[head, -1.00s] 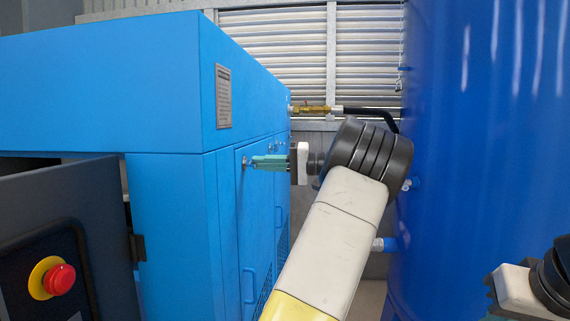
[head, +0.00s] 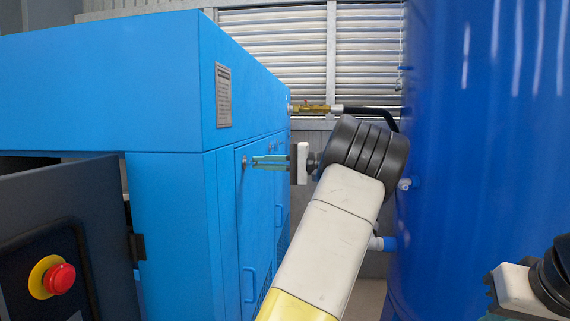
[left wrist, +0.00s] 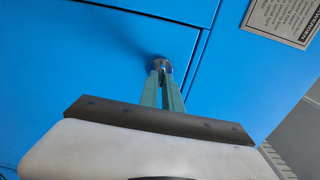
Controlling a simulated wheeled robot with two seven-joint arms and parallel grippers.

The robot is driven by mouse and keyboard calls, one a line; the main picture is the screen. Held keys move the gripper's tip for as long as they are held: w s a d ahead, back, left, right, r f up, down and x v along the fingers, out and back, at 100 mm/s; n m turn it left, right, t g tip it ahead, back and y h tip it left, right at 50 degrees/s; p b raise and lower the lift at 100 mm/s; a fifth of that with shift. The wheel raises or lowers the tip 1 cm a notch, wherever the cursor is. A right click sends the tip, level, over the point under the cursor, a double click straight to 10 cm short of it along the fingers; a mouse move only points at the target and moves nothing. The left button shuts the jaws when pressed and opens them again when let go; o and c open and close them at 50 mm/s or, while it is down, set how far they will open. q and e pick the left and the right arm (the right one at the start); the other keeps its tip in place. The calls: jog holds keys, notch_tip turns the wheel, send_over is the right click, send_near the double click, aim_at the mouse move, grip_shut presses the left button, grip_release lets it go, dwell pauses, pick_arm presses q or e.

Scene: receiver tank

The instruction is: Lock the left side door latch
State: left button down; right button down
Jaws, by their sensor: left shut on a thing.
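The left side door (head: 257,215) is a blue panel on the blue cabinet and looks closed. Its latch (head: 245,162) is a small round silver piece near the door's upper corner, and it also shows in the left wrist view (left wrist: 159,64). My left gripper (head: 255,161) has its teal fingers shut on the latch, and the fingertips hide part of it. In the left wrist view the fingers (left wrist: 161,76) come together at the latch. My right gripper (head: 490,312) is at the lower right, cut off by the picture edge, away from the door.
A large blue tank (head: 490,150) stands close to the right of my left arm. A brass fitting with a black hose (head: 315,108) is behind the gripper. A dark panel (head: 60,230) with a red button (head: 59,279) stands at the front left.

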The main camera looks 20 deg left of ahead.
pick_arm(q)
jog(key=c, duration=1.5)
grip_release()
jog(key=shift+c, duration=0.2)
jog(key=v, duration=0.7)
jog(key=shift+d, duration=0.4)
jog(key=shift+w+d, duration=0.1)
jog(key=shift+w, duration=0.05)
